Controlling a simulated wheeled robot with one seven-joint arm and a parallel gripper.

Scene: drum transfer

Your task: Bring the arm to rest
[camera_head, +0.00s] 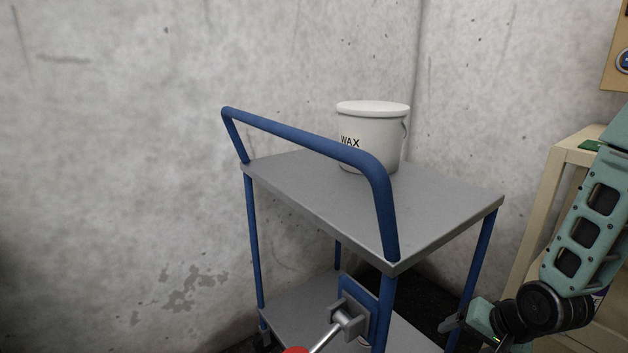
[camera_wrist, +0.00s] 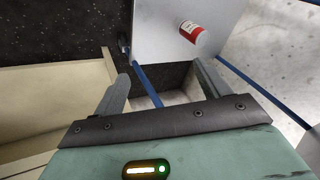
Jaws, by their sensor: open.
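My gripper (camera_wrist: 160,72) is open and empty in the wrist view, with its two fingers well apart and a gap between them. In the head view my green arm comes in from the right edge and bends down beside the cart. The gripper end is low there, near the cart's right leg, and only partly visible. I cannot tell whether it touches the leg.
A cart with a grey top (camera_head: 300,182) and blue handle (camera_head: 290,133) stands by a concrete wall. A white WAX bucket (camera_head: 373,138) sits on it. A red-labelled white container (camera_wrist: 191,32) is on a grey shelf. A beige cabinet (camera_wrist: 60,95) stands close by.

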